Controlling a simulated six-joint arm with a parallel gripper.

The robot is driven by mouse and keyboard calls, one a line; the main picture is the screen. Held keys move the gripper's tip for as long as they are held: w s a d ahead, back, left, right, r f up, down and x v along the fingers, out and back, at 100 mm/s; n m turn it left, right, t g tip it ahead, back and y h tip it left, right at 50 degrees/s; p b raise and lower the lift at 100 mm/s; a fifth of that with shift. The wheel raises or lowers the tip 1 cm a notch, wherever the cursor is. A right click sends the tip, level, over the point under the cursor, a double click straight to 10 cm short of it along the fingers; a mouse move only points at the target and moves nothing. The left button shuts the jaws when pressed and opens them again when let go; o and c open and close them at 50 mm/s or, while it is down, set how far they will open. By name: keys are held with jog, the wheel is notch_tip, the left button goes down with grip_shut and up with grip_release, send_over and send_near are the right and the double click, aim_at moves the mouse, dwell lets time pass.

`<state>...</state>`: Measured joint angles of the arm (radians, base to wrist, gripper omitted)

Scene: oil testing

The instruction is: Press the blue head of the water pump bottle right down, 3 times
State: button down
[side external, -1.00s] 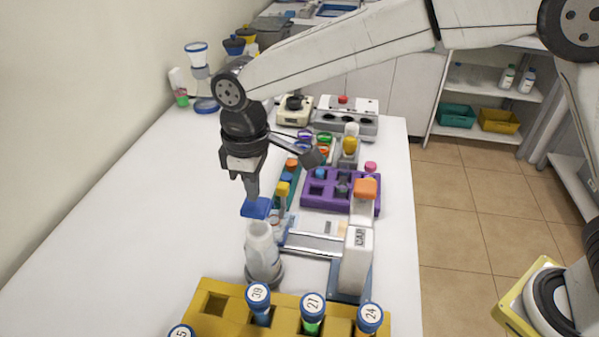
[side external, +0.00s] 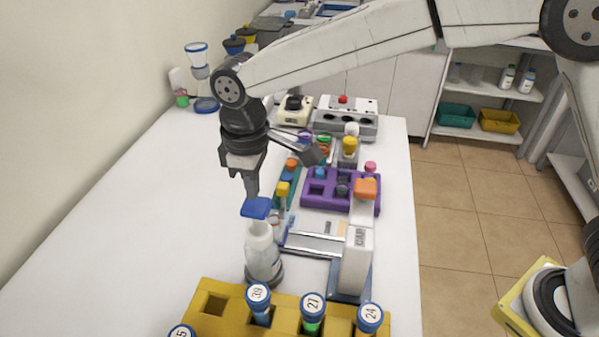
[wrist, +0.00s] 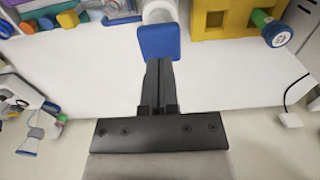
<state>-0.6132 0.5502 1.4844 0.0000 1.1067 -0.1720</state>
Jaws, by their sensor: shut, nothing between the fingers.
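The water pump bottle (side external: 263,256) is a white, translucent bottle standing upright on the white table. Its blue head (side external: 257,208) is a flat block on top. My gripper (side external: 252,195) is shut and empty, pointing down, with its fingertips at the top of the blue head; they look to be touching it or just above it. In the wrist view the shut fingers (wrist: 160,65) reach the near edge of the blue head (wrist: 159,42), and the white bottle (wrist: 159,11) shows partly behind it.
A yellow rack (side external: 215,325) with several numbered, blue-capped tubes stands just in front of the bottle. A white capping device (side external: 355,262) and a purple rack (side external: 330,203) stand to its right. The table (side external: 130,260) left of the bottle is clear.

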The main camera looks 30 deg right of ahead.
aim_at(255, 204)
jog(key=shift+f, duration=0.25)
jog(key=shift+f, duration=0.35)
jog(key=shift+f, duration=1.65)
jog(key=shift+r, duration=2.4)
jog(key=shift+f, duration=0.35)
